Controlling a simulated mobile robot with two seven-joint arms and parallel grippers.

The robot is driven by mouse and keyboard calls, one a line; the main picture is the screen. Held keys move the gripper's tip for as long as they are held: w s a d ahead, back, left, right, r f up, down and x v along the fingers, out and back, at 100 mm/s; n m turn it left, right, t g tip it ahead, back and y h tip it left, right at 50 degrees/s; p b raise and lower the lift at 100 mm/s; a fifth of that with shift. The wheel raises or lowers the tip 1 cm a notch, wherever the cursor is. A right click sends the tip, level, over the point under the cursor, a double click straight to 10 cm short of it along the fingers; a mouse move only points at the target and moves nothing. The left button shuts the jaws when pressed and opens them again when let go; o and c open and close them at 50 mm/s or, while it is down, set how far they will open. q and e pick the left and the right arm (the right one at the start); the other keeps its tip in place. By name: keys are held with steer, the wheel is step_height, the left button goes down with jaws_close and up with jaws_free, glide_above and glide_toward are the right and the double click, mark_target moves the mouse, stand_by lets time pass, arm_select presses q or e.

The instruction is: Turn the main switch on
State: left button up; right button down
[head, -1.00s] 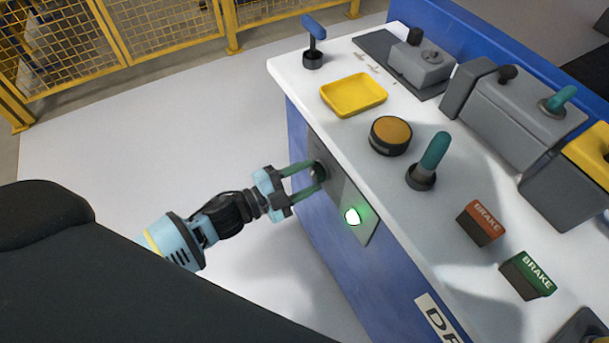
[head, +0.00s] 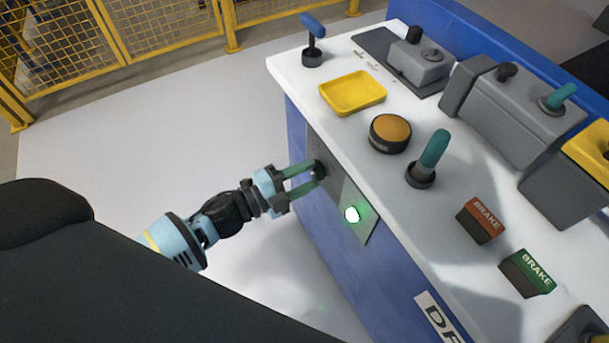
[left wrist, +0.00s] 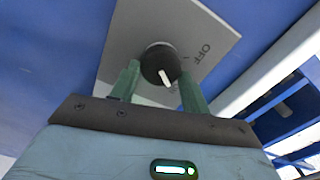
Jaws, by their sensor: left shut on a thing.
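The main switch is a round black knob (head: 318,171) on a grey plate (head: 362,231) on the blue side of the console. A green-white lamp (head: 352,214) glows on the same plate. In the left wrist view the knob (left wrist: 159,62) has a white pointer mark, and the word OFF shows on the plate (left wrist: 205,35) to its upper right. The pointer slants toward the lower right, away from that word. My left gripper (head: 309,178) is shut on the knob, with its green fingers on either side. In the left wrist view the gripper (left wrist: 163,85) partly covers the plate. My right gripper is not in view.
The white console top (head: 460,165) overhangs the knob. On it are a yellow tray (head: 353,93), an orange button (head: 390,132), a green-handled lever (head: 433,150), a blue-handled lever (head: 313,27) and two BRAKE blocks. The floor left of the console is clear up to a yellow fence (head: 150,30).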

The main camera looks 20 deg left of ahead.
arm_select(q)
steer(key=o, duration=1)
steer(key=shift+s, duration=0.1)
steer(key=v, duration=0.7)
steer(key=shift+s+a, duration=0.25)
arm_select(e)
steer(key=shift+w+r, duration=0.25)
arm_select(q)
steer(key=shift+p, duration=0.35)
